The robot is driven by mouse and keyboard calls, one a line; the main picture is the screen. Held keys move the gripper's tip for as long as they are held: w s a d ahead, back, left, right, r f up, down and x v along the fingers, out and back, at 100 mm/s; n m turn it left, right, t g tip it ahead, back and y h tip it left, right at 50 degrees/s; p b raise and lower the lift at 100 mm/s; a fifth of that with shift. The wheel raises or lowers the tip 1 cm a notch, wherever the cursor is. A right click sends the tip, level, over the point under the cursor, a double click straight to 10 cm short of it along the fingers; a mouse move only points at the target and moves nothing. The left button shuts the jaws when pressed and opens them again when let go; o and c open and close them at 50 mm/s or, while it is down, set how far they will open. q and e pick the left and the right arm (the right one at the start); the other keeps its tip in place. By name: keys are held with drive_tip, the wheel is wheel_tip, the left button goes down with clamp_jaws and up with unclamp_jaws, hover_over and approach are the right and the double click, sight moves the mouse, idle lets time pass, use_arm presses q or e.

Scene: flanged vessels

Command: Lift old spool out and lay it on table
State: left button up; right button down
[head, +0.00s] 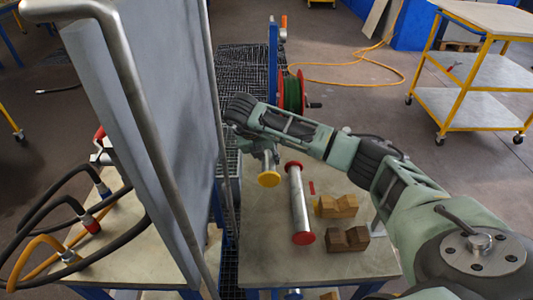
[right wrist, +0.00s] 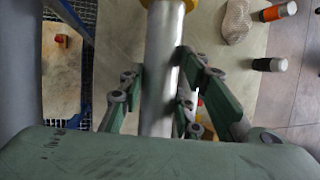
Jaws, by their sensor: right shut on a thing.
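A silver spool with a yellow end flange (head: 269,179) hangs from my right gripper (head: 262,152) over the left part of the table (head: 265,262). In the right wrist view the gripper's fingers (right wrist: 165,85) are shut around the silver tube (right wrist: 165,45), with the yellow flange at the top edge. Its other end is hidden behind the gripper. A second silver spool (head: 299,202) with red flanges lies lengthwise on the table, right of the held one and apart from it. My left gripper is in neither view.
Two wooden V-blocks (head: 336,206) (head: 347,240) stand on the right of the table. A tall grey panel (head: 140,130) rises close on the left. Hoses (head: 65,225) lie left of it. A hose reel (head: 290,92) stands behind, and a yellow cart (head: 480,60) at the back right.

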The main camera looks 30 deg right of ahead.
drive_tip(key=shift+w+f+b, duration=0.1)
drive_tip(key=shift+f+b, duration=3)
drive_tip(key=shift+f, duration=0.9)
drive_tip(key=shift+f+b, duration=0.3)
drive_tip(key=c, duration=1.2)
unclamp_jaws()
drive_tip(key=shift+f, duration=0.15)
wheel_tip(320, 180, up, 10)
drive_tip(key=shift+r, duration=0.15)
